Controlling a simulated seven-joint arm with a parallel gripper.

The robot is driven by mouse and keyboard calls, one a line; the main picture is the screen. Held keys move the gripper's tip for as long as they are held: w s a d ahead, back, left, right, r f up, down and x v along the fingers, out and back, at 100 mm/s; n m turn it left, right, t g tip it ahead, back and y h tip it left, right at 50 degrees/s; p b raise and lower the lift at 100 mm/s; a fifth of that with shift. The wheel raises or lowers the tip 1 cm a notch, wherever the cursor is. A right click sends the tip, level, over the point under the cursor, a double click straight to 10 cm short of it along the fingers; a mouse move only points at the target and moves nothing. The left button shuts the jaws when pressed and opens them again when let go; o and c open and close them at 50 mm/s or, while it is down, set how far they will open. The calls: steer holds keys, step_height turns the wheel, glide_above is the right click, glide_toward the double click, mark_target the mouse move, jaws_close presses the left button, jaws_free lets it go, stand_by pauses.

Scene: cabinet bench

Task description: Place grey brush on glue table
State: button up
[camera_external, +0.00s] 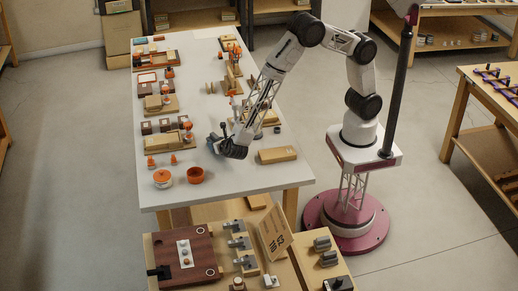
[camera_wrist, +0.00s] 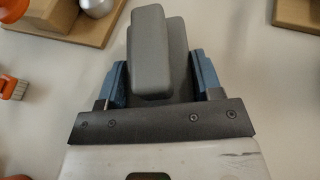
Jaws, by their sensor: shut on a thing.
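My gripper (camera_external: 222,142) is above the white table (camera_external: 225,185), toward its front right part. In the wrist view its two blue fingers (camera_wrist: 160,78) stand on either side of a grey, blocky thing, which looks like the grey brush (camera_wrist: 151,50). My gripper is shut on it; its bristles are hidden. In the outside view the held thing is too small and dark to make out well. I cannot tell for sure which surface is the glue table. A lower wooden bench (camera_external: 222,234) stands in front, with an upright lettered board (camera_external: 273,233) on it.
An orange bowl (camera_external: 195,175), a round orange-and-white container (camera_external: 163,178) and a wooden block (camera_external: 277,155) stand near my gripper. Several wooden trays and orange-topped items line the table's left side. The front bench holds a dark red board (camera_external: 215,258) and several grey items.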

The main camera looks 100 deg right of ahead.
steer(key=shift+f, duration=0.1)
steer(key=o, duration=1)
steer(key=shift+a+r, duration=0.1)
steer(key=shift+r, duration=0.1)
steer(key=v, duration=1.1)
steer(key=shift+s+a, duration=0.2)
steer(key=shift+a, duration=0.15)
steer(key=shift+r, duration=0.15)
